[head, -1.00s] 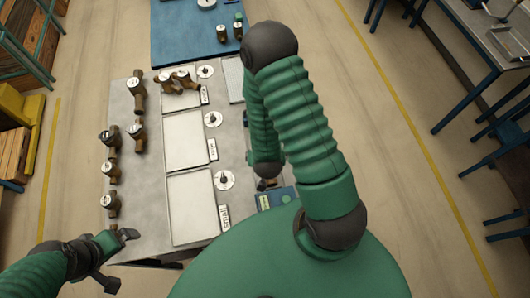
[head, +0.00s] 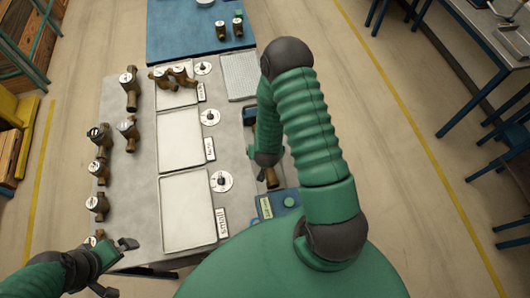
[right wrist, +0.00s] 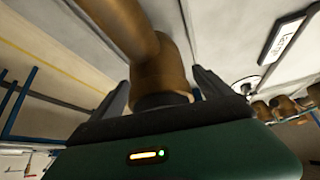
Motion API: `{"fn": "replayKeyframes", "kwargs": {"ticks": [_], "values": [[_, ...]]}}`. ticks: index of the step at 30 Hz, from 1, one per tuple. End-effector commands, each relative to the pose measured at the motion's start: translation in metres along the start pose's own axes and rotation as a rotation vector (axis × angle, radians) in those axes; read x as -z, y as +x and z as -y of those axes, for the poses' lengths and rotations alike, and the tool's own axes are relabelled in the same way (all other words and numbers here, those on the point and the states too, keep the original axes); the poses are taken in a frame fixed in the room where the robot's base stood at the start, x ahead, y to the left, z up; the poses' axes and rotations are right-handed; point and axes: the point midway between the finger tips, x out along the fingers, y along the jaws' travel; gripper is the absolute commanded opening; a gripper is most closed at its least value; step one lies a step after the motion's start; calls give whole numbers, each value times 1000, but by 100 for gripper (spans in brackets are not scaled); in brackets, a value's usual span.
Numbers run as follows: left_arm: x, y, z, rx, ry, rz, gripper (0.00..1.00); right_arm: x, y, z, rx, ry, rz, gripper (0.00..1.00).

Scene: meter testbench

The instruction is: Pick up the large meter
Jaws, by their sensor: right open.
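In the right wrist view a large brass meter body (right wrist: 160,70) with its pipe fills the space between the fingers of my right gripper (right wrist: 160,95). The fingers are apart, one on each side of it; I cannot tell whether they touch it. In the head view a small brass part (head: 271,178) shows beside my right arm at the table's right edge; the arm hides the rest and the right gripper. My left gripper (head: 118,266) is open and empty at the table's front left corner. Several brass meters, one of them at the back left (head: 130,92), stand along the left side.
Three white trays stand in a column: the back one (head: 176,97) holds two meters, the middle (head: 181,140) and front (head: 187,212) are empty. A mesh tray (head: 240,77) and a blue device (head: 285,203) are on the right. A blue table (head: 190,35) adjoins behind.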

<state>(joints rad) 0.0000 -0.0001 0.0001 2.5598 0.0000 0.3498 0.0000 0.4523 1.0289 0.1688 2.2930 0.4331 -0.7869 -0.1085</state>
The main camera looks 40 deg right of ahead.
Motion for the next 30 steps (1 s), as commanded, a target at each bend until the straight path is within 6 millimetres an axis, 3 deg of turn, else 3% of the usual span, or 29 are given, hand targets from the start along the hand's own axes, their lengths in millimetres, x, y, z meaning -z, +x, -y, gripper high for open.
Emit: {"fn": "replayKeyframes", "kwargs": {"ticks": [9,27,30], "values": [[0,-1,0,0,0,1,100,-1,9,0,0,0,0,87],[0,-1,0,0,0,0,100,0,9,0,0,0,0,8],[0,-2,0,0,0,0,100,0,9,0,1,0,0,0]]}}
